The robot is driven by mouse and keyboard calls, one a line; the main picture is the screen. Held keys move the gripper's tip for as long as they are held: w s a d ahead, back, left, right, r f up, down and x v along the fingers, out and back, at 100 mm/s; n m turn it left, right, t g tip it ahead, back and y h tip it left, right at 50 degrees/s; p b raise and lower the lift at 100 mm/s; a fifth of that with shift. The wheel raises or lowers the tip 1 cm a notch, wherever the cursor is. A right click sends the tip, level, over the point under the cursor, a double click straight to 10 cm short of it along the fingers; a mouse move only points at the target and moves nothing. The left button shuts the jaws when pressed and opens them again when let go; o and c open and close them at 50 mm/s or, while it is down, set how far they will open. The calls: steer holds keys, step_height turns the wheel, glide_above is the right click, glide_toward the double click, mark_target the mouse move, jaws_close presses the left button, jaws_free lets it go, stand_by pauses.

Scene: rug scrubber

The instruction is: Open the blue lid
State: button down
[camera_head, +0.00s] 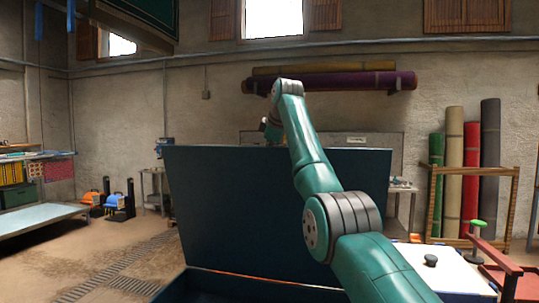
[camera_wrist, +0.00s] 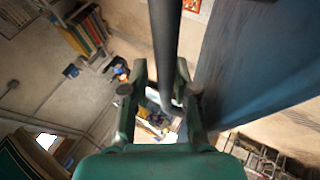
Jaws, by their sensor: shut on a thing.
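The blue lid (camera_head: 235,205) is a large dark blue panel standing raised, nearly upright, behind the rim of a blue box (camera_head: 240,285) at the bottom of the head view. In the wrist view the lid (camera_wrist: 265,60) fills the right side as a slanted blue face. My gripper (camera_wrist: 160,95) is shut on a dark round bar (camera_wrist: 165,45), which looks like the lid's handle. The bar runs down from the top of the wrist view between the fingers. In the head view my arm reaches over the lid, and the fingers and bar are hidden behind it.
Rolled rugs (camera_head: 462,170) stand in a wooden rack at the right, and more rolls (camera_head: 330,83) lie along the back wall. A white-topped table (camera_head: 445,270) is at the lower right. A low bench (camera_head: 35,218) stands left. Floor (camera_head: 110,255) left of the box is clear.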

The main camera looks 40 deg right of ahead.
steer(key=shift+w+d+f, duration=0.15)
steer(key=shift+d+f, duration=0.15)
steer(key=c, duration=1.3)
jaws_free()
steer(key=shift+o, duration=0.8)
steer(key=shift+w+f, duration=0.1)
steer(key=shift+s+a+r, duration=0.1)
steer(key=shift+s+r, duration=0.1)
steer(key=shift+r, duration=0.15)
steer(key=v, duration=1.1)
steer(key=shift+s+r, duration=0.15)
steer(key=shift+r, duration=0.05)
